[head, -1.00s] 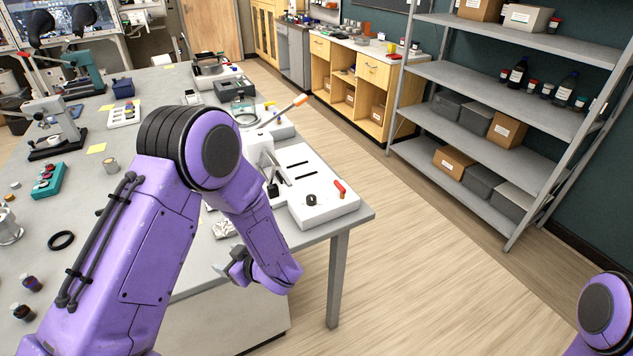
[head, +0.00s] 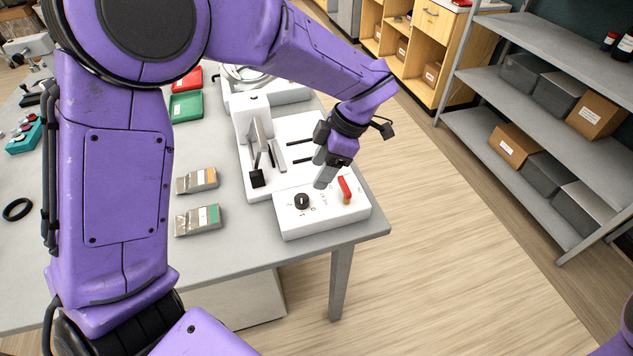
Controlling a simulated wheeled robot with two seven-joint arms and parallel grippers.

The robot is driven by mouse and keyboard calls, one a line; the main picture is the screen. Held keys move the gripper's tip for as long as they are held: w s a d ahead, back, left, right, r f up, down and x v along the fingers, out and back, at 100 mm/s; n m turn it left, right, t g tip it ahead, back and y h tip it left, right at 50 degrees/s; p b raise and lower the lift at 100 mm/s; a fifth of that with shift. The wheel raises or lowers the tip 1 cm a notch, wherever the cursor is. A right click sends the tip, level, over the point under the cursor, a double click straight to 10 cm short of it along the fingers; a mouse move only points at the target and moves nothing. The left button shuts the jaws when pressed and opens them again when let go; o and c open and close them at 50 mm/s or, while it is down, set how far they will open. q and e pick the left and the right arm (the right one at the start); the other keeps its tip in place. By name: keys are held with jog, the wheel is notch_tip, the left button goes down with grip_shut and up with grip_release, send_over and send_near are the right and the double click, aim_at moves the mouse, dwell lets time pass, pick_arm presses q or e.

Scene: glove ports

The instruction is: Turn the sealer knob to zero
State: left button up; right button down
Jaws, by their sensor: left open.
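The sealer (head: 290,222) is a white machine at the table's right front corner. Its small black round knob (head: 302,201) sits on the left of the front panel, with faint marks around it that are too small to read. A red lever (head: 345,188) stands on the panel's right side. My left gripper (head: 322,180) is above the panel, between the knob and the lever and a little behind them, fingers pointing down. It is open and apart from the knob. My right gripper is out of view.
Two small packets (head: 198,220) lie left of the sealer. Green (head: 186,106) and red trays lie behind them. A black ring (head: 17,209) lies at far left. A grey shelf (head: 500,165) stands at right across clear floor.

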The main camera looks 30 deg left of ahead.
aim_at(301, 199)
pick_arm(q)
jog(key=s+f, duration=0.1)
jog(key=s+a+f, duration=0.1)
jog(key=s, duration=0.1)
jog(key=s+a+f+p, duration=0.1)
jog(key=f, duration=0.1)
jog(key=shift+s, duration=0.35)
jog(key=f, duration=0.1)
jog(key=w+f, duration=0.1)
jog(key=f, duration=0.1)
jog(key=shift+w+a+f, duration=0.1)
jog(key=shift+w+a, duration=0.15)
jog(key=shift+w, duration=0.1)
jog(key=shift+w+f, duration=0.1)
jog(key=shift+w, duration=0.1)
jog(key=shift+s, duration=0.25)
jog(key=shift+s+r, duration=0.25)
jog(key=c, duration=0.3)
jog(key=shift+s, duration=0.1)
jog(key=c, duration=0.5)
jog(key=shift+c, duration=1.1)
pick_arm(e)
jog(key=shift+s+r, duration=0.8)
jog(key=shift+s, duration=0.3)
